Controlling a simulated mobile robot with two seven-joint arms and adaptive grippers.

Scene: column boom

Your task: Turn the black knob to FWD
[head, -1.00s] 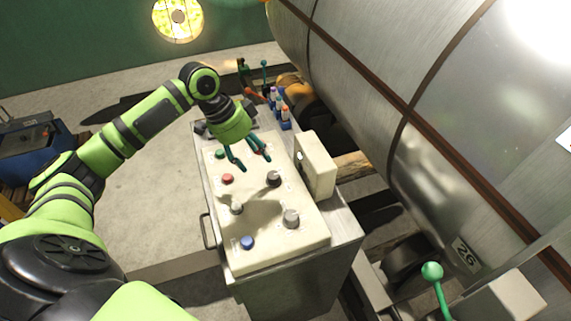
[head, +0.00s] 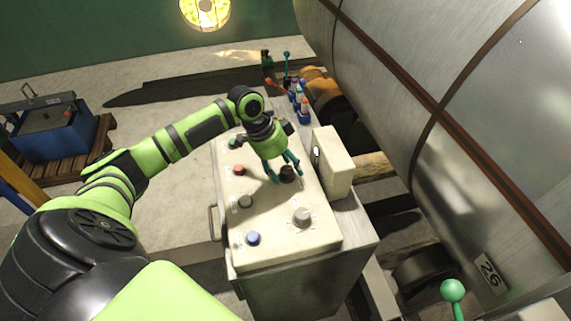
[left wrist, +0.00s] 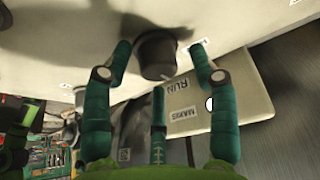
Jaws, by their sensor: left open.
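The black knob (head: 287,173) stands on the cream top of the control panel (head: 270,222). In the left wrist view the knob (left wrist: 157,55) shows between the fingertips, with the panel face behind it. My left gripper (head: 284,176) is open, its green fingers reaching down at the knob from the far side. In the left wrist view one finger (left wrist: 105,90) is on each side of the knob, with a gap visible; contact cannot be told. My right gripper is not in view.
The panel also carries a red button (head: 239,170), a blue button (head: 253,238), a grey knob (head: 302,216) and a smaller dark knob (head: 245,201). A raised cream box (head: 333,162) stands close right of the black knob. A large metal cylinder (head: 440,110) fills the right.

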